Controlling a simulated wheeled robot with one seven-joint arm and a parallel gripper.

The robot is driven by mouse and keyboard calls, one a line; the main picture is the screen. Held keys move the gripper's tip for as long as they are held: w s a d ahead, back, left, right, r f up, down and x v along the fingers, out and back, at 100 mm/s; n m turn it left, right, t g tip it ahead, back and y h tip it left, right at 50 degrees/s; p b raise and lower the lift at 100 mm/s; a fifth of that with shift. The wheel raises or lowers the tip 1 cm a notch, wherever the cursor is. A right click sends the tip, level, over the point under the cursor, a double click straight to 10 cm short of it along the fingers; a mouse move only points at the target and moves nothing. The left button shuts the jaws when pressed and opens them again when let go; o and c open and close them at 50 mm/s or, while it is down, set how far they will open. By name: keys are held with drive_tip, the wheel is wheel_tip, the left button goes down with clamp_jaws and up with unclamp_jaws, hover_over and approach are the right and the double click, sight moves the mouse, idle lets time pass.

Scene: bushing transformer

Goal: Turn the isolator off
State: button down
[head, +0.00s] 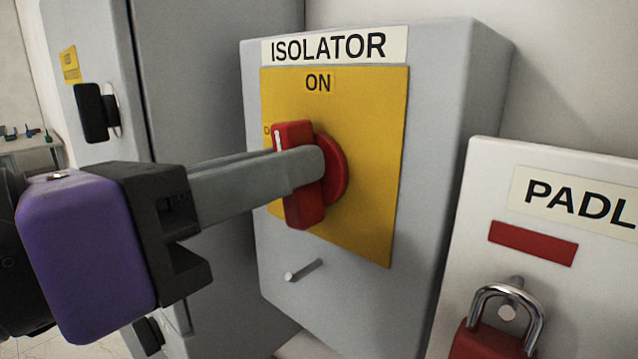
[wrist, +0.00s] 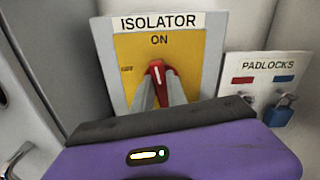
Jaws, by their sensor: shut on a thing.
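The isolator (head: 455,130) is a grey wall box with a yellow plate (head: 365,190), marked ON at the top. A label at the plate's left side is mostly hidden in the head view and too small to read in the wrist view. Its red rotary handle (head: 301,212) stands roughly upright, white mark upward toward ON; it also shows in the wrist view (wrist: 156,72). My gripper (head: 308,165) is shut on the red handle, one finger on each side. The far finger is mostly hidden in the head view, but both fingers show in the wrist view (wrist: 160,92).
A white padlock board (head: 480,240) stands close at the right, with a red padlock (head: 490,343) in the head view and a blue padlock (wrist: 280,112) in the wrist view. A grey cabinet (head: 195,80) with a black handle (head: 92,112) is at the left. A small peg (head: 303,270) sticks out below the plate.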

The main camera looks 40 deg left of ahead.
drive_tip(key=shift+a+f+n+b, duration=0.15)
drive_tip(key=shift+n+b, duration=1.05)
drive_tip(key=shift+n, duration=1.45)
drive_tip(key=shift+a+f+n+b, duration=0.2)
drive_tip(key=shift+n+b, duration=0.95)
drive_tip(key=shift+n, duration=1.45)
drive_tip(key=shift+a+f+n+b, duration=0.15)
drive_tip(key=shift+n+b, duration=1.05)
drive_tip(key=shift+n, duration=1.45)
drive_tip(key=c, duration=1.3)
unclamp_jaws()
drive_tip(key=shift+s+a+b, duration=0.15)
drive_tip(key=shift+s+b, duration=0.2)
drive_tip(key=shift+s, duration=1.6)
drive_tip(key=shift+s+a+b, duration=0.1)
drive_tip(key=shift+s+b, duration=0.25)
drive_tip(key=shift+s, duration=1.6)
